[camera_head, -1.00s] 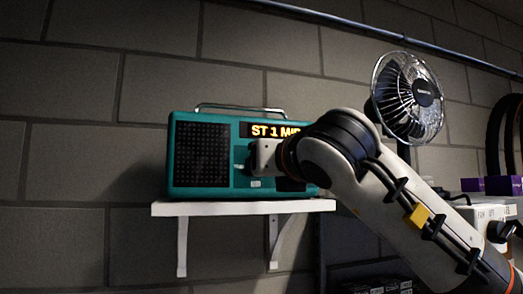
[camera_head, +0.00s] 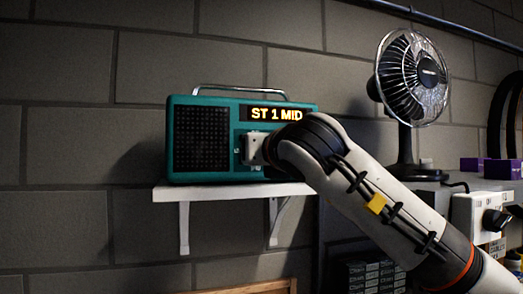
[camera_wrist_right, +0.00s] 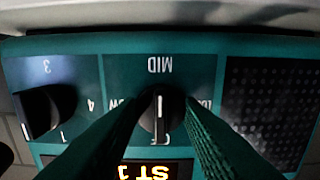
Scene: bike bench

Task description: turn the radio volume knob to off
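The teal radio (camera_head: 215,108) stands on a white wall shelf (camera_head: 230,192). Its lit display (camera_head: 276,115) reads "ST 1 MID". In the right wrist view the radio front is upside down. The volume knob (camera_wrist_right: 160,112) is black, and its white mark points to the MID label (camera_wrist_right: 160,65). My right gripper (camera_wrist_right: 168,100) has one finger on each side of this knob, with a gap between the fingers; contact is hard to see. The head view shows the right gripper (camera_head: 255,148) at the radio's front, hiding the knobs. My left gripper is not in view.
A second knob (camera_wrist_right: 45,110) with numbers is beside the volume knob. A metal handle (camera_head: 240,88) tops the radio. A desk fan (camera_head: 410,80) stands to the right, near purple boxes (camera_head: 500,169). The wall is close behind the radio.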

